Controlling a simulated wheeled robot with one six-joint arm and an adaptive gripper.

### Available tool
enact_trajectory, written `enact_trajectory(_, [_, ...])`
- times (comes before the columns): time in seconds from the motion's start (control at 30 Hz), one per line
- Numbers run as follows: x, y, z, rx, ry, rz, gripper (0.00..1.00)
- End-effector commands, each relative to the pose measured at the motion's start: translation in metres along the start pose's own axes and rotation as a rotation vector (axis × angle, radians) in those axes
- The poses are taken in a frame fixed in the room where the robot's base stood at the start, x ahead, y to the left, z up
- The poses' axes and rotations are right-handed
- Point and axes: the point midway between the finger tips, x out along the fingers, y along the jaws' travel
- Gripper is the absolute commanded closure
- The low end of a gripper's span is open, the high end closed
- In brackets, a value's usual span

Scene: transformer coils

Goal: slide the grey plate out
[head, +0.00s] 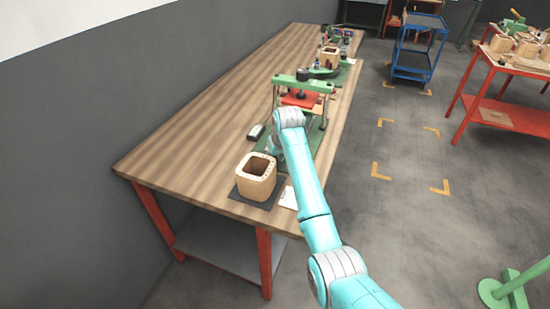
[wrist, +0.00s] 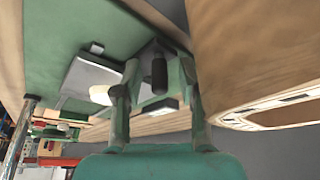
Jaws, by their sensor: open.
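A light grey plate (wrist: 88,76) lies against a green surface (wrist: 60,30) at the left in the wrist view, with a small white block at its upper edge and a rounded white piece at its right. My gripper (wrist: 158,78) is open in the wrist view, its fingers apart. A dark upright handle shows between the fingers, with a grey block below it. I cannot tell whether the handle belongs to the plate or whether a finger touches it. In the head view my arm covers most of my gripper, and I cannot make out the grey plate.
A wooden coil (head: 256,178) stands on a dark mat near the table's front end; a large wooden body (wrist: 260,50) is close on the right in the wrist view. A green press (head: 302,82) with a red plate stands beyond my wrist. The table's left side (head: 200,130) is mostly clear.

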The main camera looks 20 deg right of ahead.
Motion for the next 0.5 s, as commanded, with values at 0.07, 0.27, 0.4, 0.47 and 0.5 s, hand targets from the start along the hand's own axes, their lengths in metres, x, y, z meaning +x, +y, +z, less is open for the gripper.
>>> enact_trajectory(0.07, [-0.002,0.000,-0.001,0.000,0.001,0.000,0.59])
enact_trajectory(0.27, [-0.022,0.000,-0.010,0.000,0.003,0.000,0.59])
enact_trajectory(0.4, [-0.047,0.000,-0.020,0.000,0.004,0.001,0.59])
enact_trajectory(0.47, [-0.056,0.000,-0.024,0.000,0.003,0.000,0.59])
enact_trajectory(0.5, [-0.062,0.000,-0.027,0.000,0.003,0.000,0.59])
